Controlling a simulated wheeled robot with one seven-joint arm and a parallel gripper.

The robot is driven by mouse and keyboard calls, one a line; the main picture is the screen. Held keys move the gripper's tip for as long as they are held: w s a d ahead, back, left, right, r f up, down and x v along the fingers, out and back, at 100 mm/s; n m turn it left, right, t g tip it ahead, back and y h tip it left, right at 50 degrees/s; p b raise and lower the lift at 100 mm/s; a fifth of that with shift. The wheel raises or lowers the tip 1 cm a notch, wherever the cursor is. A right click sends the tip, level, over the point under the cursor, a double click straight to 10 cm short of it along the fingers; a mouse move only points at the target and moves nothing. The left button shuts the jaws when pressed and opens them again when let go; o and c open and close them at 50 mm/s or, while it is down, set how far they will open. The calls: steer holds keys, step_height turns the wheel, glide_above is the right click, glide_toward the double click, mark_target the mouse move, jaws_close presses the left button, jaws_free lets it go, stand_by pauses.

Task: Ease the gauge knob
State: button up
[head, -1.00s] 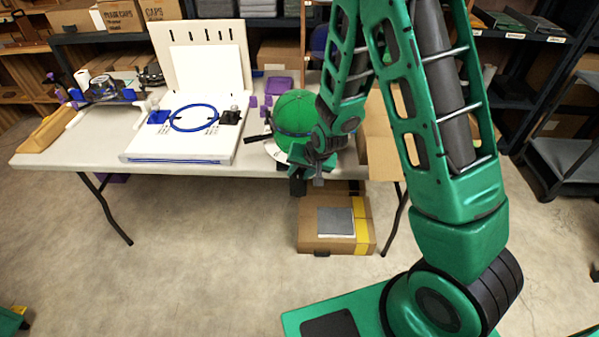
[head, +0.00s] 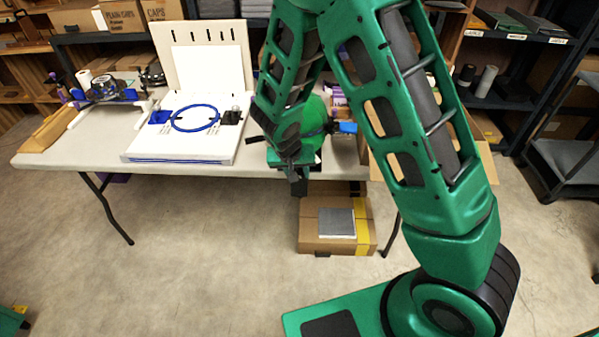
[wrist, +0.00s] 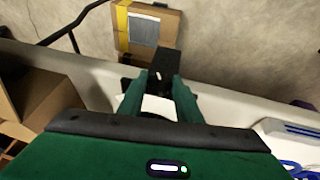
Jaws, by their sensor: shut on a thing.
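My gripper (wrist: 158,82) is at the table's front edge in the wrist view, with its two green fingers shut on a black block-like knob (wrist: 164,64) that bears a small white mark. A white surface, perhaps the gauge face (wrist: 157,105), shows between the fingers below the knob. In the head view my gripper (head: 294,176) is in front of a green dome (head: 311,128), low at the table's front edge. My arm hides part of the dome, and the knob's mounting is hidden there.
A white board with a blue ring (head: 196,118) lies left on the table (head: 75,145). A blue part (head: 346,128) is right of the dome. A cardboard box (head: 336,242) stands on the floor below. An open carton (wrist: 35,100) shows left in the wrist view.

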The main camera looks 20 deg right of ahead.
steer(key=shift+w+a+f+n+g+h, duration=0.15)
steer(key=shift+n+g+h, duration=0.3)
steer(key=shift+h, duration=1.35)
steer(key=shift+a+f+n+g+h, duration=0.25)
steer(key=shift+n+g+h, duration=0.15)
steer(key=shift+h, duration=1.4)
steer(key=shift+w+a+f+n+g+h, duration=0.15)
steer(key=shift+n+g+h, duration=0.3)
steer(key=shift+h, duration=1.35)
steer(key=shift+s, duration=0.15)
steer(key=o, duration=1)
steer(key=shift+o, duration=0.2)
steer(key=shift+a, duration=0.1)
steer(key=w+v, duration=0.1)
steer(key=v, duration=0.9)
steer(key=shift+s+a, duration=0.4)
steer(key=shift+s, duration=0.05)
